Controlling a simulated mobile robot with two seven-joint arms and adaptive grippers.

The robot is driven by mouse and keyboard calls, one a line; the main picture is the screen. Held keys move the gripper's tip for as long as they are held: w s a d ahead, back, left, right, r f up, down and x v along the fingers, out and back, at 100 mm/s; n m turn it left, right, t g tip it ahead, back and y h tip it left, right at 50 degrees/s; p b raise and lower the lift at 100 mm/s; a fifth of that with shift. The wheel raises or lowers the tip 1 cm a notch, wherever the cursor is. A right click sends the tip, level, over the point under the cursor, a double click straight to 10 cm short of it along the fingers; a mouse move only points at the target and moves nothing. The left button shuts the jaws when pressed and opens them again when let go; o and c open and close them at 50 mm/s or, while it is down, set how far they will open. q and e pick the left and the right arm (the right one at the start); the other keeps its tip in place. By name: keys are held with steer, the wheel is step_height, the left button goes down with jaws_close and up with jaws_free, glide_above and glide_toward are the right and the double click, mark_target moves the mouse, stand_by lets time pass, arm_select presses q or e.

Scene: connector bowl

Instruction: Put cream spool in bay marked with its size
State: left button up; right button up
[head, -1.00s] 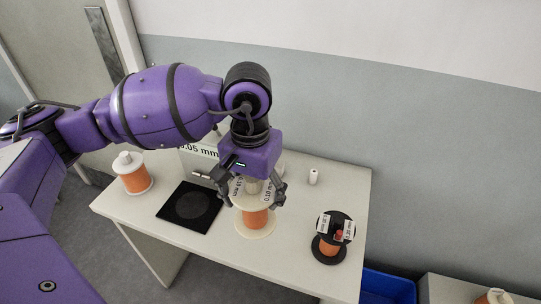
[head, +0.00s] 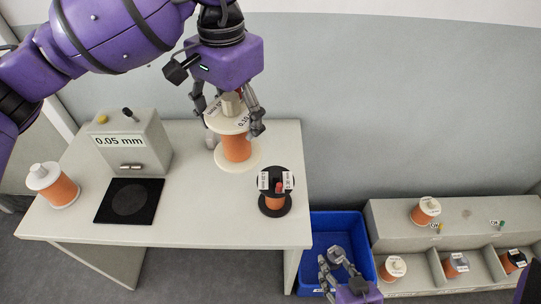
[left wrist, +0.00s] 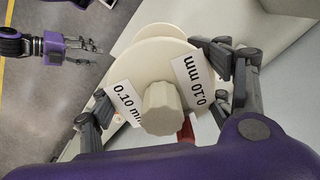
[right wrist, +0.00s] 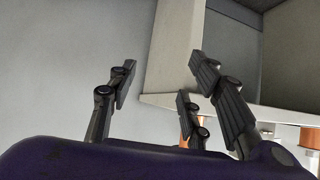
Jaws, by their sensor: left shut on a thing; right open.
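The cream spool (head: 238,148) with orange wire is in my left gripper (head: 230,108), which is shut on its cream top. It appears raised above the table. In the left wrist view two white labels on the cream spool (left wrist: 160,50) read 0.10 mm. My right gripper (head: 343,262) is open and empty, in front of the grey rack (head: 385,218) and over the blue bin's front part. The rack has several bays along its lower front; their size marks are too small to read. Spools stand in the lower bays, and one sits on the upper ledge.
A black spool (head: 275,205) with orange wire stands near the table's right edge. A grey box (head: 130,155) showing 0.05 mm sits behind a black pad (head: 115,215). A blue bin (head: 328,228) lies between table and rack.

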steer(key=o, duration=0.4)
steer(key=w+a+r, duration=0.1)
steer(key=w+r, duration=0.1)
steer(key=r, duration=0.1)
steer(key=w+a+r+n+t+y, duration=0.1)
steer(key=w+r, duration=0.1)
steer(key=w+r+y, duration=0.1)
steer(key=w+r, duration=0.1)
steer(key=r, duration=0.1)
steer(key=shift+w+a+r+t, duration=0.3)
steer(key=shift+a+r+t, duration=0.05)
steer(key=shift+a+t, duration=0.05)
steer(key=shift+c, duration=0.2)
steer(key=n+y, duration=0.7)
steer(key=y, duration=0.3)
glide_toward(244, 142)
steer(key=x, duration=1.3)
steer(key=shift+f, duration=0.15)
steer(key=shift+c, duration=0.5)
